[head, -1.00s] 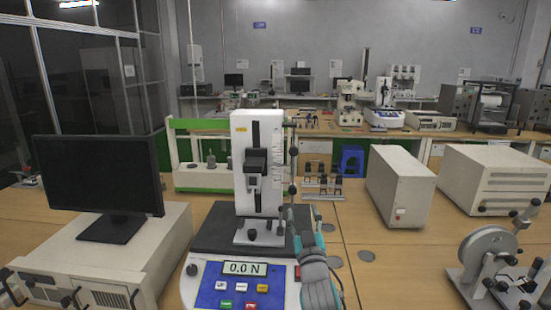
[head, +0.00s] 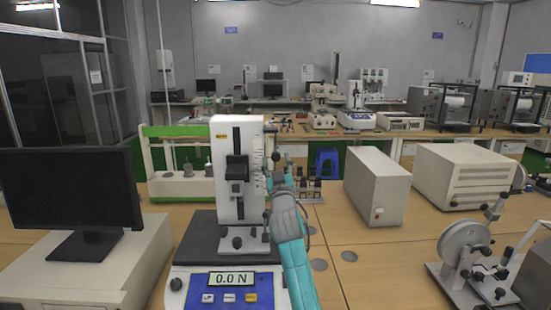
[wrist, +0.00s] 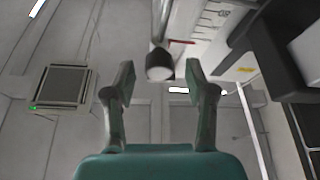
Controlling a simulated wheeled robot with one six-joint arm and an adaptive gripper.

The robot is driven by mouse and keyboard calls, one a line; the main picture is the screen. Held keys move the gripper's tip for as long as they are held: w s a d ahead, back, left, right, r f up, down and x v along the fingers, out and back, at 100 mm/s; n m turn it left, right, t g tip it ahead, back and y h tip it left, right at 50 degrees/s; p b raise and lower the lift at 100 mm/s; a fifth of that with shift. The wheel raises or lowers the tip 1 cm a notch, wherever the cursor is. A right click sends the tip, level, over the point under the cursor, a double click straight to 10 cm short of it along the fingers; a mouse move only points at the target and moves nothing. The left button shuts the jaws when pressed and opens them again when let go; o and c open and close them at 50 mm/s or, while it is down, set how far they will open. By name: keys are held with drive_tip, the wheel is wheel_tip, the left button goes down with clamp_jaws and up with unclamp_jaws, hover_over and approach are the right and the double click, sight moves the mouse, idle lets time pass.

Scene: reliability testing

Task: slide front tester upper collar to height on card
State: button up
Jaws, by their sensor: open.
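The front tester (head: 236,165) is a white column on a dark base with a blue panel; its display (head: 231,279) reads 0.0 N. A thin rod with dark collars runs up the column's right side. The upper collar (head: 276,157) is a small dark piece just above my gripper (head: 275,180). In the wrist view my gripper (wrist: 160,85) is open, and a dark round-ended collar or knob (wrist: 160,66) on the rod sits between and slightly beyond the fingertips, apart from both. A small red mark shows beside the rod near a scale (wrist: 212,18). I cannot make out a card.
A monitor (head: 70,195) on a beige case stands left. A green-framed rig (head: 175,165) is behind the tester. A beige box (head: 375,185) and a wheel device (head: 465,250) stand right. The table right of the tester has free room.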

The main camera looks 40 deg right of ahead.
drive_tip(key=shift+x, duration=1.25)
drive_tip(key=shift+c, duration=0.3)
clamp_jaws()
